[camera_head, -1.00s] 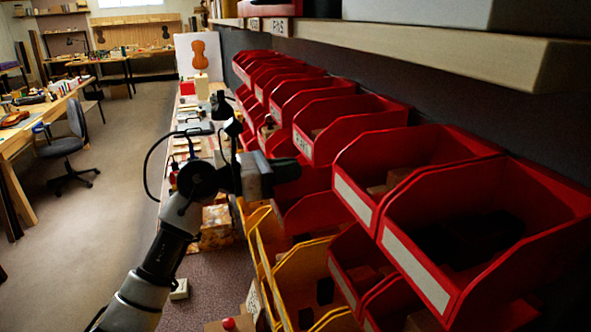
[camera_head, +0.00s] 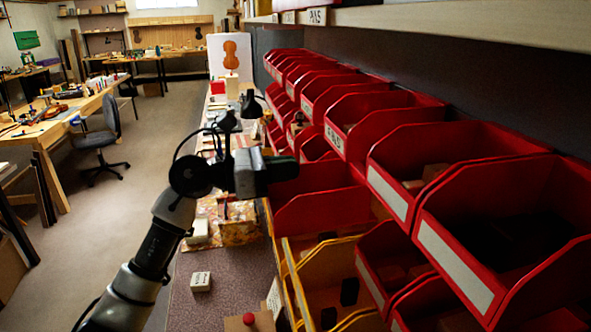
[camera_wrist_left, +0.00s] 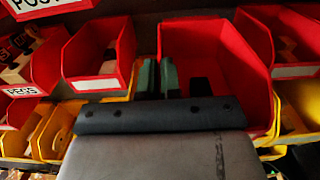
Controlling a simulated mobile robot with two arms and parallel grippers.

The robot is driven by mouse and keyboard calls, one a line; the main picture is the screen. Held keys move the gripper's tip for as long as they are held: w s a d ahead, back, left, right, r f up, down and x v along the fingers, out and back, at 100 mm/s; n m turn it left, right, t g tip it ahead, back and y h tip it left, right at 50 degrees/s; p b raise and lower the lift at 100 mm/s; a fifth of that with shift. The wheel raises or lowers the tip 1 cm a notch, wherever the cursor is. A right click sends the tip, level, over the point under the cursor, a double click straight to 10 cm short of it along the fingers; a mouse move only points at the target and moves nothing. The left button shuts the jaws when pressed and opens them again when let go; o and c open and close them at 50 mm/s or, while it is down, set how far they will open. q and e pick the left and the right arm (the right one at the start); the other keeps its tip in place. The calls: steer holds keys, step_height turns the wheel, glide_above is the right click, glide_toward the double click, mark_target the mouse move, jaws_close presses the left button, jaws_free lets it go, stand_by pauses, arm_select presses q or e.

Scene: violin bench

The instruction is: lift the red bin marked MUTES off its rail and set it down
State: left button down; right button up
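A red bin (camera_head: 318,212) stands out from the lower red row, above the yellow bins; its label does not show, so I cannot read MUTES on it. My left gripper (camera_head: 284,170) is at its upper rim in the head view. In the left wrist view the two dark green fingers (camera_wrist_left: 158,78) sit close together on either side of the left wall of this red bin (camera_wrist_left: 225,65), and appear shut on it. The gripper body hides the bin's lower front. The rail behind it is hidden. My right gripper is not in view.
Red bins (camera_head: 455,165) line the wall to the right, with yellow bins (camera_head: 325,270) below. A purple-grey bench top (camera_head: 222,265) has free room left of them. A small white block (camera_head: 200,281) and a patterned box (camera_head: 238,230) stand there. A shelf (camera_head: 460,22) overhangs the bins.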

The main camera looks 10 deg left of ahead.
arm_select(q)
steer(key=b+v, duration=0.4)
steer(key=v, duration=0.5)
steer(key=shift+a, duration=0.15)
stand_by(0.6)
stand_by(0.4)
